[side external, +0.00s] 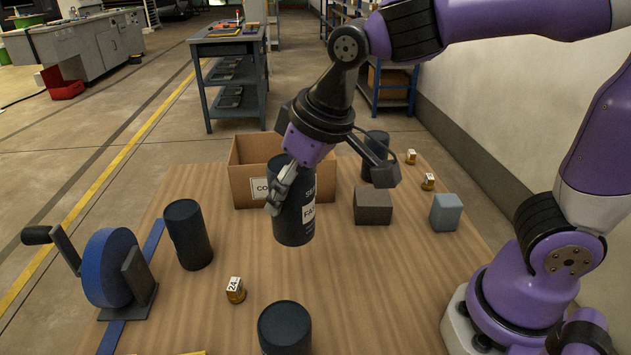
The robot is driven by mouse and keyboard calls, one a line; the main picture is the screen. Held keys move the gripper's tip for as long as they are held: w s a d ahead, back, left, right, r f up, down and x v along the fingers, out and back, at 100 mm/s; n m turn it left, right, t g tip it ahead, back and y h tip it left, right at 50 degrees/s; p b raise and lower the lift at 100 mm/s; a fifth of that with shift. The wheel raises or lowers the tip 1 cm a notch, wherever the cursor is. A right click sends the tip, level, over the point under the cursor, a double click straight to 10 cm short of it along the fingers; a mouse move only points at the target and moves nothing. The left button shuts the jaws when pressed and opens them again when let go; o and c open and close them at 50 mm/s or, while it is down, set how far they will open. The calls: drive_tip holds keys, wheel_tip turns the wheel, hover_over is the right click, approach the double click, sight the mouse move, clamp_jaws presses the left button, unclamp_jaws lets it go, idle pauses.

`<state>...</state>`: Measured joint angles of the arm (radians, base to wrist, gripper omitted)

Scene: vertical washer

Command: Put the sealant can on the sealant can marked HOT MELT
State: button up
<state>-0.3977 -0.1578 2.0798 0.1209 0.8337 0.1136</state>
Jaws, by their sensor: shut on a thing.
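My gripper (283,188) is shut on a dark sealant can (293,222). The can is upright and appears to be held above the table, in front of the cardboard box. Similar dark cans stand on the table: one at left (187,236), one at the front (285,330) cut by the frame edge, and one at the back right (376,150), partly behind my arm. No HOT MELT marking is readable on any of them. The far gripper finger is hidden.
An open cardboard box (246,178) stands behind the held can. A grey block (373,206) and a blue-grey block (446,212) sit at right. A blue crank wheel (108,268) stands at left. Small numbered brass pieces (235,290) lie about.

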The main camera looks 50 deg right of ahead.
drive_tip(key=shift+n, duration=0.4)
drive_tip(key=a, duration=0.2)
drive_tip(key=s+a, duration=0.1)
drive_tip(key=a, duration=0.1)
drive_tip(key=shift+a+f, duration=0.1)
drive_tip(key=shift+f, duration=0.1)
drive_tip(key=shift+w+d+f, duration=1.25)
drive_tip(key=shift+d+f, duration=0.3)
drive_tip(key=shift+f, duration=0.2)
drive_tip(key=shift+w+d+f, duration=1.2)
drive_tip(key=shift+d+f, duration=0.3)
drive_tip(key=shift+f, duration=0.3)
drive_tip(key=shift+w+d+f, duration=1.25)
drive_tip(key=shift+d+f, duration=0.3)
drive_tip(key=shift+f, duration=0.2)
drive_tip(key=shift+f, duration=0.2)
drive_tip(key=o, duration=1.4)
